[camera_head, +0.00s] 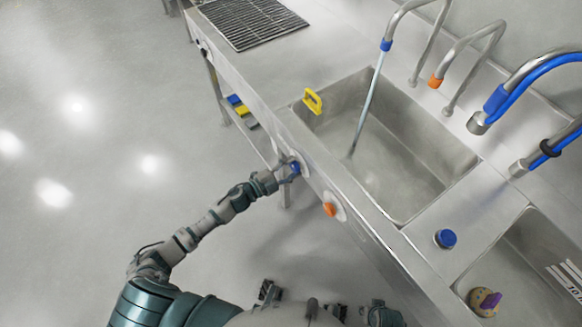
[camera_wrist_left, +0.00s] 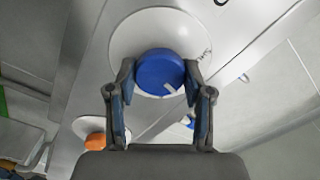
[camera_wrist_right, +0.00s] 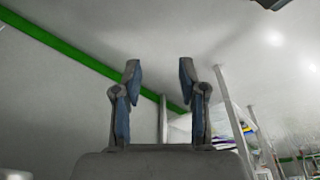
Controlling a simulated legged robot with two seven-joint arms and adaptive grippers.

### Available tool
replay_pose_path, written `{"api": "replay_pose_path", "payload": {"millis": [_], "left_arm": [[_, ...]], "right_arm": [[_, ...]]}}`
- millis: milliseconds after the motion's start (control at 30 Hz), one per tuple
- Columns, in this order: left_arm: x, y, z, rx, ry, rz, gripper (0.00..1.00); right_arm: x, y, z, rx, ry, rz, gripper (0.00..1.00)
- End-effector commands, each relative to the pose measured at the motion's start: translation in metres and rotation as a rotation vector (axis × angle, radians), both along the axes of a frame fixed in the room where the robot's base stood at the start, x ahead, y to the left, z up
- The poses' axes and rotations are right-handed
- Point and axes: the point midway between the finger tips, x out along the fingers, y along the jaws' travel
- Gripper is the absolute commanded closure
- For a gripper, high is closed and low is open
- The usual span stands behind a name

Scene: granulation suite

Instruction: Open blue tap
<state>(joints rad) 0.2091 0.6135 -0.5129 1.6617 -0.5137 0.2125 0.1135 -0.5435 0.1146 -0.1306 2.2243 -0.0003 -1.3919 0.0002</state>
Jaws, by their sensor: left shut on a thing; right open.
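The blue tap knob (camera_head: 296,168) sits on a round white plate on the sink's front panel. My left gripper (camera_head: 289,171) is shut on it. In the left wrist view the blue knob (camera_wrist_left: 158,72) has a pale mark near its lower edge, and the left gripper's fingers (camera_wrist_left: 158,80) touch it on both sides. The tap with a blue ring (camera_head: 386,45) hangs over the left basin, and a pale blue stream of water (camera_head: 368,103) runs from it into the basin. My right gripper (camera_wrist_right: 158,75) is open and empty in the right wrist view.
An orange knob (camera_head: 329,209) is right of the blue one on the front panel. An orange-ringed tap (camera_head: 435,81) and a blue-hosed tap (camera_head: 497,101) stand behind the basin. The floor at left is clear.

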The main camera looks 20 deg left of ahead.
Motion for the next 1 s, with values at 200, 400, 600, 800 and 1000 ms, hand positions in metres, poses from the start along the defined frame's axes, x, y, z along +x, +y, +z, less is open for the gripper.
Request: {"api": "replay_pose_path", "payload": {"millis": [200,400,600,800,1000], "left_arm": [[0.0001,-0.0009,0.0003,0.157,-0.124,0.000,0.84],[-0.0005,-0.0017,-0.0011,0.285,-0.224,-0.001,0.84],[-0.0008,-0.0021,-0.0022,0.383,-0.299,-0.002,0.84],[-0.0011,-0.0026,-0.0032,0.443,-0.344,-0.003,0.84],[-0.0015,-0.0030,-0.0041,0.468,-0.362,-0.004,0.84]], "right_arm": [[0.0009,0.0002,-0.0038,0.000,0.002,0.000,0.58],[0.0005,0.0000,-0.0039,-0.001,0.003,0.000,0.58],[0.0020,0.0003,0.0010,0.001,-0.004,0.000,0.58],[0.0007,0.0004,0.0034,0.002,-0.004,-0.001,0.58],[-0.0008,0.0005,0.0059,0.002,-0.003,-0.001,0.58]]}}
